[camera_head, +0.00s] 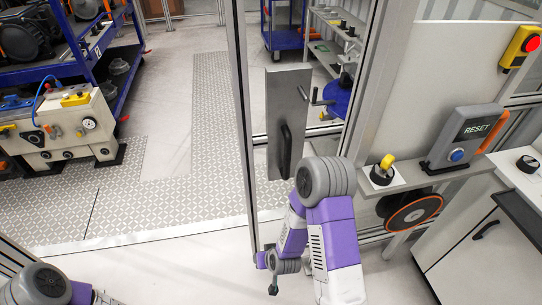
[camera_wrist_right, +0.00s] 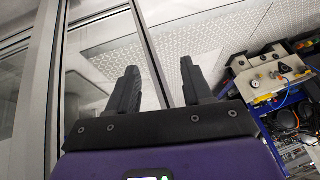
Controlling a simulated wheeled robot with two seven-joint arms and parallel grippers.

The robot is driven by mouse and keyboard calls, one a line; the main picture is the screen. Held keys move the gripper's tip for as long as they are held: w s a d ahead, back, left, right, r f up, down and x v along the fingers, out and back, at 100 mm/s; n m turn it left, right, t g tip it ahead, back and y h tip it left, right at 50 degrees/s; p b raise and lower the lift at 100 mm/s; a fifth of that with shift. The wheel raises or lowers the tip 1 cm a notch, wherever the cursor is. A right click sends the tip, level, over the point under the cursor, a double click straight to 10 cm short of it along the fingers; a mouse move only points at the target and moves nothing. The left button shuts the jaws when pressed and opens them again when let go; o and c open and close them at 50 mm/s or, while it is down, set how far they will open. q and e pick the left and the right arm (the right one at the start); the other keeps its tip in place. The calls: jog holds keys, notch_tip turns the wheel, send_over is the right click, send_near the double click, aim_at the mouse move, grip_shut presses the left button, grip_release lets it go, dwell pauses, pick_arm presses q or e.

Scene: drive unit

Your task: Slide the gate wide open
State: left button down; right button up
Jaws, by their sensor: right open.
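The gate shows in the head view as a tall glazed metal frame, with its slim upright post (camera_head: 240,110) left of centre. A grey plate (camera_head: 288,85) with a black upright pull handle (camera_head: 286,150) is right of that post. The clear floor left of the post shows an open gap. My right gripper (camera_head: 273,284) is low, below the handle and right of the post. In the wrist view its two dark fingers (camera_wrist_right: 160,88) are apart and empty, with a metal frame edge behind them. My left arm shows at the lower left corner; its gripper is out of view.
A shelf holds the RESET box (camera_head: 470,138) and a yellow-handled knob (camera_head: 383,170) on the right, with a cable reel (camera_head: 413,214) beneath. A cream machine (camera_head: 70,125) and blue racks stand left. Patterned floor (camera_head: 165,200) is clear.

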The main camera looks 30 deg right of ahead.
jog(key=w+d+r+t+h+b, duration=0.2)
jog(key=w+d+r+t+h, duration=0.3)
jog(key=w+d+r, duration=0.5)
jog(key=m+t+h+b, duration=0.2)
jog(key=t+h, duration=0.2)
jog(key=t, duration=0.1)
send_near(287, 160)
jog(key=x, duration=1)
jog(key=shift+w+d, duration=0.1)
jog(key=shift+d, duration=0.05)
jog(key=shift+w+d, duration=0.2)
jog(key=shift+w, duration=0.2)
grip_shut()
